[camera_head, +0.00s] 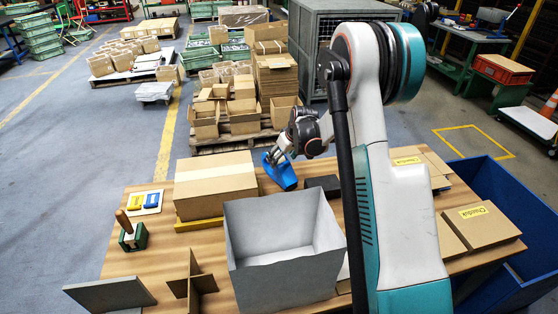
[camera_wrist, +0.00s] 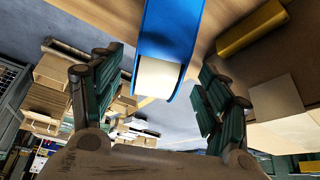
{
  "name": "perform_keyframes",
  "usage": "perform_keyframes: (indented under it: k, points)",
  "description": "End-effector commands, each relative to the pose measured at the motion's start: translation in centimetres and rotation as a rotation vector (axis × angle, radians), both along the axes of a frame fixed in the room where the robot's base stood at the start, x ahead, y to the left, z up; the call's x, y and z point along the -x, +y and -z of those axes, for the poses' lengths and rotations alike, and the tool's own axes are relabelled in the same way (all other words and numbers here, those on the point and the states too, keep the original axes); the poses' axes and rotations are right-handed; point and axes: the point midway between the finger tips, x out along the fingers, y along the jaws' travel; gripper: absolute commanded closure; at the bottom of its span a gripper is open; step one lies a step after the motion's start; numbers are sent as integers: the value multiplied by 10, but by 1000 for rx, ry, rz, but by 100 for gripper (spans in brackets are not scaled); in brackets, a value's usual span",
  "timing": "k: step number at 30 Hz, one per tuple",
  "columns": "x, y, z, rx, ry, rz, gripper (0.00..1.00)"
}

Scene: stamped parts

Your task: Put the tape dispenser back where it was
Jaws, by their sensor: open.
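The tape dispenser (camera_head: 281,172), blue, is at the far edge of the wooden table, between the cardboard box and a dark block. In the wrist view the blue tape dispenser (camera_wrist: 168,28) comes in from the top, with a cream-coloured part at its near end. My gripper (camera_head: 275,157) is at the dispenser, partly hidden by my own arm in the head view. In the wrist view my gripper (camera_wrist: 160,72) is open, with one finger on each side of the dispenser and visible gaps between. Whether the dispenser rests fully on the table is unclear.
A large cardboard box (camera_head: 215,183) stands left of the dispenser, a dark block (camera_head: 324,185) right, and an open grey bin (camera_head: 284,258) in front. A green tool with a wooden handle (camera_head: 132,232), a cardboard divider (camera_head: 191,283) and flat cartons (camera_head: 481,225) also occupy the table.

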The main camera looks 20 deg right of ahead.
Motion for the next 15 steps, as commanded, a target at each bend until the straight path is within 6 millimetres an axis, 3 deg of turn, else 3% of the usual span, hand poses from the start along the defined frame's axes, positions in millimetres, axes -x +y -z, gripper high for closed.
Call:
perform_keyframes:
  k: [1,6,15]
  points:
    - [5,-1,-12,0,0,1,30]
    - [15,-3,-32,-1,0,2,30]
    - [20,-4,-41,0,0,1,30]
